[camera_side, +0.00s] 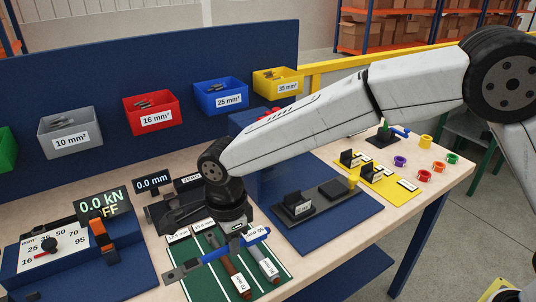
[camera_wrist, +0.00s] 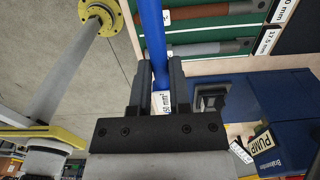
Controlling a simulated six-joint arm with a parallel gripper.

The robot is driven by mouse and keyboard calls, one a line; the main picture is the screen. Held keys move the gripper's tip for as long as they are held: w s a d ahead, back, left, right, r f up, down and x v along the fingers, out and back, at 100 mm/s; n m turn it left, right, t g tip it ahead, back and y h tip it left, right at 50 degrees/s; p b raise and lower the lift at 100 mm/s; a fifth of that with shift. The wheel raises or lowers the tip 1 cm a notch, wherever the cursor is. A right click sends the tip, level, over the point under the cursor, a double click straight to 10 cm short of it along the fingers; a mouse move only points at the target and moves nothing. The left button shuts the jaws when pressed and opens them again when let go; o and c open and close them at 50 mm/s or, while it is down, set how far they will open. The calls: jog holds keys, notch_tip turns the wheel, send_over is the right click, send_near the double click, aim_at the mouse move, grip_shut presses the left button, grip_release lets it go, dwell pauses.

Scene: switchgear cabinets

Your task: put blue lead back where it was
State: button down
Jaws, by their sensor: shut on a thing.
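The blue lead (camera_side: 222,253) has a grey metal end at the left and a white label. In the wrist view the blue lead (camera_wrist: 152,35) runs between the two dark fingers, with a label reading about 50 mm² below it. My gripper (camera_side: 233,228) is shut on it. The lead lies across the view over the green rack (camera_side: 202,284), at an angle to the white lines; whether it touches the rack I cannot tell.
A blue device with a dial (camera_side: 50,245) and a 0.0 kN display (camera_side: 102,203) stands left. A blue mat (camera_side: 335,225) with black fixtures lies right of the rack. Coloured bins (camera_side: 152,112) hang behind. In the wrist view a blue pump box (camera_wrist: 270,115) sits at lower right.

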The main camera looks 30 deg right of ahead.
jog(key=w+a+f, duration=0.2)
jog(key=w+f, duration=0.1)
jog(key=w+a+f, duration=0.1)
jog(key=w+f, duration=0.1)
jog(key=shift+f, duration=0.1)
jog(key=shift+w+a+f, duration=0.2)
jog(key=shift+w+f, duration=0.2)
jog(key=shift+f, duration=0.15)
jog(key=shift+w+a+f, duration=0.15)
jog(key=shift+w+f, duration=0.1)
jog(key=shift+f, duration=1.55)
jog(key=shift+f, duration=0.3)
jog(key=c, duration=0.6)
grip_release()
